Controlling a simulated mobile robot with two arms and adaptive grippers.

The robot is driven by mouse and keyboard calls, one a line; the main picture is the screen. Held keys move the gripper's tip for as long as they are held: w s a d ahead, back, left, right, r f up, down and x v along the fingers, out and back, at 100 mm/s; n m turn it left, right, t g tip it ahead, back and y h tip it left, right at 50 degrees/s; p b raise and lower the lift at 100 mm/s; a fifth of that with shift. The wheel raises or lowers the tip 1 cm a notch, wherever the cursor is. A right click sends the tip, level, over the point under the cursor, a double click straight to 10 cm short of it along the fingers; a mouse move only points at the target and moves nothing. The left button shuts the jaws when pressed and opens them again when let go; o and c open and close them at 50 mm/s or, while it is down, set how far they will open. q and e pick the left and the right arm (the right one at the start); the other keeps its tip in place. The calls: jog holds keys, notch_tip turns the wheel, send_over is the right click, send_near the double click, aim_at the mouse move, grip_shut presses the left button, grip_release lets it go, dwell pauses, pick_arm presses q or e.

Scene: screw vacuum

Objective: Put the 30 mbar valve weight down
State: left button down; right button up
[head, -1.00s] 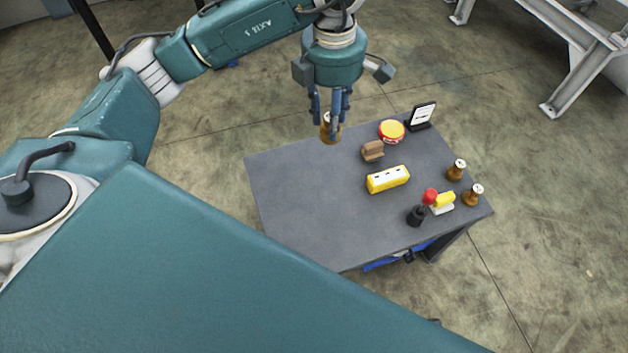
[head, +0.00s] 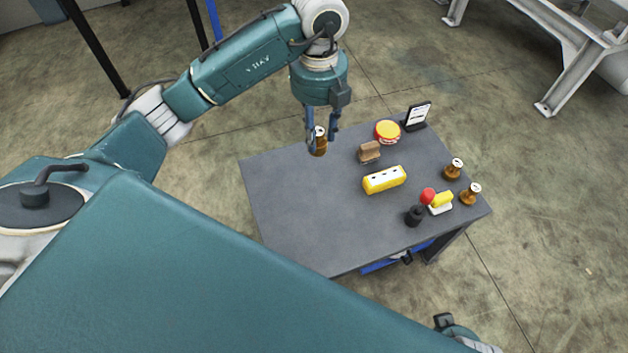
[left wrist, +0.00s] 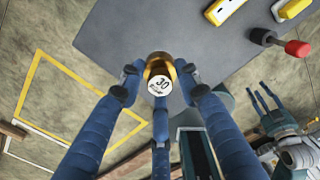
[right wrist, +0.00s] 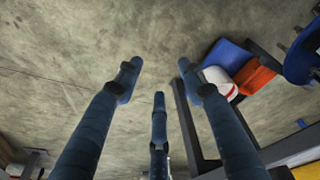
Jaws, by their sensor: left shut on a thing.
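The 30 mbar valve weight (head: 319,143) is a brass-coloured cylinder at the far left edge of the grey table (head: 290,210). In the left wrist view its white top (left wrist: 159,86) reads 30. My left gripper (head: 322,138) points down and its blue fingers are closed around the weight. In the left wrist view the fingers of this gripper (left wrist: 160,84) touch it from several sides. I cannot tell whether its base touches the table. In the right wrist view my right gripper (right wrist: 158,85) has its fingers spread with nothing between them.
Two other brass weights (head: 453,168) (head: 470,193) stand at the table's right. A yellow block (head: 384,179), a brown block (head: 370,152), a round yellow-red tin (head: 387,132), a black stand with a card (head: 416,116) and a red-knobbed tool (head: 416,214) are also there. The table's left half is clear.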

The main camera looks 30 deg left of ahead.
pick_arm(q)
notch_tip(320, 180, down, 14)
jog(key=b, duration=0.3)
jog(key=shift+f, duration=0.25)
notch_tip(320, 180, down, 4)
jog(key=shift+r+b, duration=0.25)
jog(key=shift+b, duration=0.05)
pick_arm(e)
jog(key=w+v, duration=0.1)
jog(key=v, duration=1.1)
jog(key=shift+w+r+t, duration=0.3)
jog(key=shift+w+t, duration=0.05)
jog(key=shift+t, duration=0.05)
pick_arm(q)
jog(key=c, duration=1.2)
grip_release()
jog(key=shift+f, duration=0.1)
pick_arm(e)
jog(key=shift+f, duration=0.1)
